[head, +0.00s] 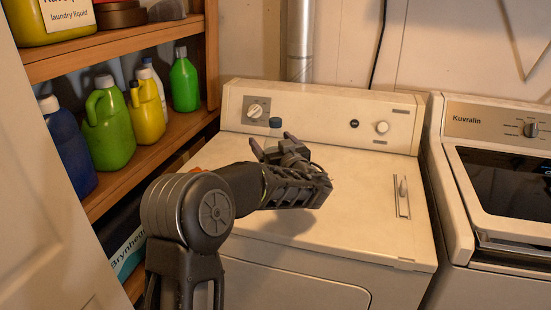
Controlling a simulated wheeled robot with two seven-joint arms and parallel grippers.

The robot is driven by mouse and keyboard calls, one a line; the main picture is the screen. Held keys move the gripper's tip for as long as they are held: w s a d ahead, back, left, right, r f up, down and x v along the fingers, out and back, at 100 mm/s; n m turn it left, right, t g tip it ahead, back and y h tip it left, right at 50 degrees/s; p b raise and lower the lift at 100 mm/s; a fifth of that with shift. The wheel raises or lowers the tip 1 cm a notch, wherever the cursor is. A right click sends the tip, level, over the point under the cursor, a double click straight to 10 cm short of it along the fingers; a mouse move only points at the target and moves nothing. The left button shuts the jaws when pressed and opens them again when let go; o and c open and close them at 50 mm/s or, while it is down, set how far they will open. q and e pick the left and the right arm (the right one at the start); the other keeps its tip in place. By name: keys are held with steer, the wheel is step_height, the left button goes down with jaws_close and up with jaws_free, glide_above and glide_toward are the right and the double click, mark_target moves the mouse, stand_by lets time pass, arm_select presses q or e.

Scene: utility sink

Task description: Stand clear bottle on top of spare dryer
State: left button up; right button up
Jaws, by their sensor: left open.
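A cream machine, which looks like the spare dryer (365,190), stands in the middle with a flat top and a control panel at its back. A small dark blue-green cap (275,122) shows just beyond my left gripper (272,144), in front of the panel. It seems to belong to the clear bottle, whose body I cannot make out; the gripper hides much of that spot. My left gripper is open above the dryer top, its fingers pointing toward the back. I cannot tell whether it touches the bottle. My right gripper is not in view.
A second machine labelled Kuvralin (480,119) stands close on the right. A wooden shelf (130,178) on the left holds several coloured bottles, including a green jug (108,130). A metal duct (300,40) rises behind the dryer. The right part of the dryer top is clear.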

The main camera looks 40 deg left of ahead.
arm_select(q)
steer(key=shift+c, duration=0.4)
jaws_close()
stand_by(0.4)
steer(key=shift+r, duration=0.1)
